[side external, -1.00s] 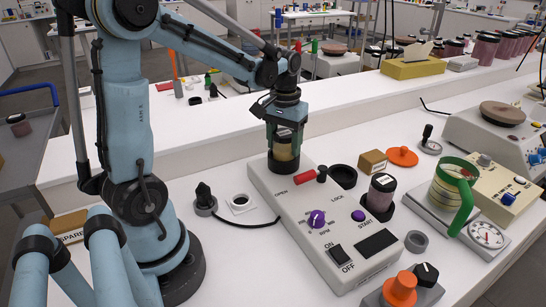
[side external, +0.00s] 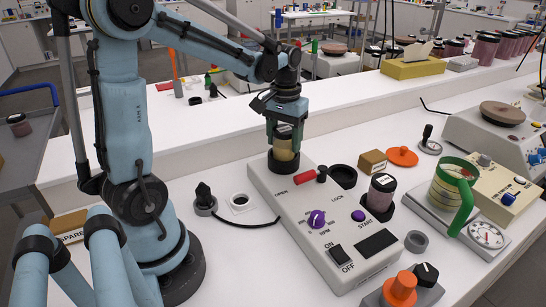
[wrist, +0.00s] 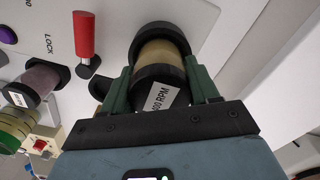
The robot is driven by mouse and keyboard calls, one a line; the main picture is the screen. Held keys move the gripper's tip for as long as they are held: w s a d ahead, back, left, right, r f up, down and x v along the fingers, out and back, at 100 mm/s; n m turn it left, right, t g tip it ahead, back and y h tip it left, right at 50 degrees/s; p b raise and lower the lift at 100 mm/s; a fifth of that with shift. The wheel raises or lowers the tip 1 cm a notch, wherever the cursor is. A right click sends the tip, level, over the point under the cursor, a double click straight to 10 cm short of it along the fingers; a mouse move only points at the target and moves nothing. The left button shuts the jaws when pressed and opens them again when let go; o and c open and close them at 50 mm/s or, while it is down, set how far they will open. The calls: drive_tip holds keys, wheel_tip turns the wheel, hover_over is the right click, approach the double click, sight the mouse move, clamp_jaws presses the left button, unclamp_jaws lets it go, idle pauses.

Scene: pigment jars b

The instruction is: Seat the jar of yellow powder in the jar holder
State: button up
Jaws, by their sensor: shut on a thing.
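The jar of yellow powder (side external: 284,150) stands roughly upright at the back left corner of the grey machine. Its lower end is in the black jar holder (side external: 283,166); I cannot tell how deep it sits. My gripper (side external: 285,135) points down and is shut on the jar. The holder's black rim (wrist: 152,29) shows around the jar's far end.
A red lever handle (side external: 303,177) lies beside the holder, between OPEN and LOCK marks. A black round cup (side external: 343,176) and a jar of dull pink powder (side external: 381,192) stand to the right. A tan block (side external: 373,162) and orange disc (side external: 402,156) lie behind.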

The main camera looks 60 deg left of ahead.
sight(285, 129)
drive_tip(key=shift+r, duration=0.35)
drive_tip(key=shift+r, duration=1.35)
drive_tip(key=w+d, duration=0.3)
drive_tip(key=w, duration=0.4)
drive_tip(key=w+d, duration=0.4)
drive_tip(key=w, duration=0.3)
drive_tip(key=shift+d+f, duration=0.3)
drive_tip(key=shift+s, duration=0.1)
drive_tip(key=shift+f, duration=2.9)
drive_tip(key=shift+f, duration=1.55)
